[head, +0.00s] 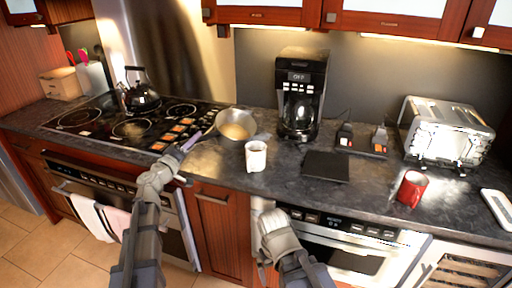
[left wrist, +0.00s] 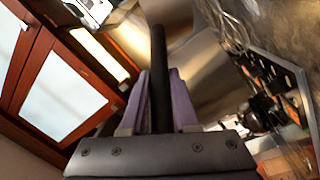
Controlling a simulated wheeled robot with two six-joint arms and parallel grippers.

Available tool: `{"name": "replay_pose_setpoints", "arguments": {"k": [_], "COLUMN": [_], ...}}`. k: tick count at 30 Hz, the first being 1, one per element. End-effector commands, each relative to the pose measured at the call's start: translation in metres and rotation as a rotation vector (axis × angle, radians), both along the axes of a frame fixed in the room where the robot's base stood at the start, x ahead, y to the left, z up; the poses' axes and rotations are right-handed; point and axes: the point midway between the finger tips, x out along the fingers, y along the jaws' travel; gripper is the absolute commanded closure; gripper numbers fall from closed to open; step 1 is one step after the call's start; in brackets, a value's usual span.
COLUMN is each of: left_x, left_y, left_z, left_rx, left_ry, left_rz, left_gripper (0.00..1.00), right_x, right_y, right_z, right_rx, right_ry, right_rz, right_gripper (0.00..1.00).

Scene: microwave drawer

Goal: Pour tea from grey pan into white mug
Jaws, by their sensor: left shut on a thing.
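The grey pan (head: 222,116) is in the head view, left of the coffee maker, with brown tea (head: 235,131) in it. My left gripper (head: 193,142) is shut on the pan's handle. In the left wrist view the dark handle (left wrist: 159,75) stands between the purple fingers. The white mug (head: 256,158) stands upright on the counter, just right of and nearer than the pan. I cannot tell whether the pan touches the counter. My right gripper (head: 275,225) is in front of the counter, below the mug, and seems empty; its finger opening is unclear.
A black stove (head: 100,122) with a kettle (head: 142,95) is at the left. The coffee maker (head: 302,90) stands behind the mug. A dark flat board (head: 326,166), a red mug (head: 411,188) and a toaster (head: 445,130) are at the right. Cabinets (head: 385,20) hang above.

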Motion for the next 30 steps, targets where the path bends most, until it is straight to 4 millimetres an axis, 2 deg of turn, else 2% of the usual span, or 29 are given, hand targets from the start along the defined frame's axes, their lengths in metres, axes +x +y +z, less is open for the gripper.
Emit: {"name": "replay_pose_setpoints", "arguments": {"k": [8,17,23,30], "left_x": [0.024,0.023,0.023,0.024], "left_y": [0.022,0.023,0.023,0.023], "left_z": [-0.017,-0.019,-0.008,0.014], "left_rx": [-0.177,-0.198,-0.197,-0.198], "left_ry": [0.182,0.202,0.201,0.201], "left_rz": [0.003,0.001,0.001,0.002], "left_gripper": [1.00,1.00,1.00,1.00], "right_x": [0.000,0.000,0.000,0.000], "right_y": [0.000,0.000,0.000,0.000], "right_z": [0.004,0.005,0.015,0.038], "right_rx": [0.000,0.000,0.000,0.000], "right_ry": [0.000,0.000,0.000,0.000], "right_rz": [0.000,0.000,0.000,0.000], "right_gripper": [0.00,0.00,0.00,0.00]}}
